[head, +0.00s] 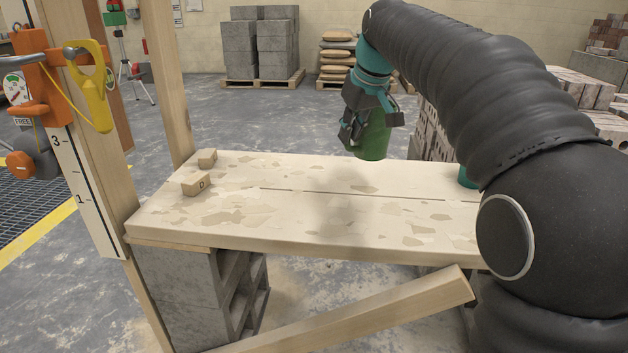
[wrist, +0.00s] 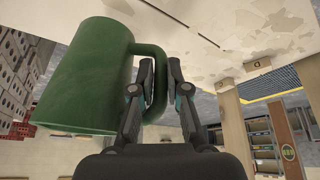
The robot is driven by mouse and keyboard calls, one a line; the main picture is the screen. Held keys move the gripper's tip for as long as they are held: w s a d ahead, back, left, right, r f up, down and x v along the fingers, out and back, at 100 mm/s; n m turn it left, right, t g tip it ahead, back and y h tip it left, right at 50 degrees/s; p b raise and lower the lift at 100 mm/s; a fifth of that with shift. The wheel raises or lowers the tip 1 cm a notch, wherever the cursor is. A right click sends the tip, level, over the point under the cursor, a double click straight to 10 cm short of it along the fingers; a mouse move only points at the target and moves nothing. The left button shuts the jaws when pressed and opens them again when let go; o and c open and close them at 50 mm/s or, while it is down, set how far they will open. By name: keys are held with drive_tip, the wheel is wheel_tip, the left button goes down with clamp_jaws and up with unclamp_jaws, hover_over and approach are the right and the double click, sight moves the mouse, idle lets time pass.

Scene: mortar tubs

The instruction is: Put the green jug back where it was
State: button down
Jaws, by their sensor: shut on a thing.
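The green jug (head: 373,142) hangs from my gripper (head: 352,128) above the far middle of the plank table (head: 310,215), with a gap of air below it. In the wrist view the jug (wrist: 85,80) fills the left side, and its handle (wrist: 160,105) runs between the fingers. My gripper (wrist: 162,78) is shut on this handle. A soft shadow lies on the bare middle of the table below. No mark for the jug's earlier spot can be made out.
Two small wooden blocks (head: 196,185) (head: 207,157) sit at the table's left end. A teal object (head: 467,178) stands at the right end, partly hidden by my arm. A wooden post (head: 165,80) rises at the left. The table's middle is free of objects.

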drive_tip(key=shift+s+a+f+b, duration=0.15)
drive_tip(key=shift+a+f+b, duration=0.3)
drive_tip(key=shift+a+f, duration=1.25)
drive_tip(key=shift+s+a+f+b, duration=0.2)
drive_tip(key=shift+a+f+b, duration=0.2)
drive_tip(key=shift+a+f, duration=1.3)
drive_tip(key=shift+s+a+f+b, duration=0.15)
drive_tip(key=shift+a+f+b, duration=0.3)
drive_tip(key=shift+a+f, duration=1.25)
drive_tip(key=c, duration=1.2)
unclamp_jaws()
drive_tip(key=shift+o, duration=0.2)
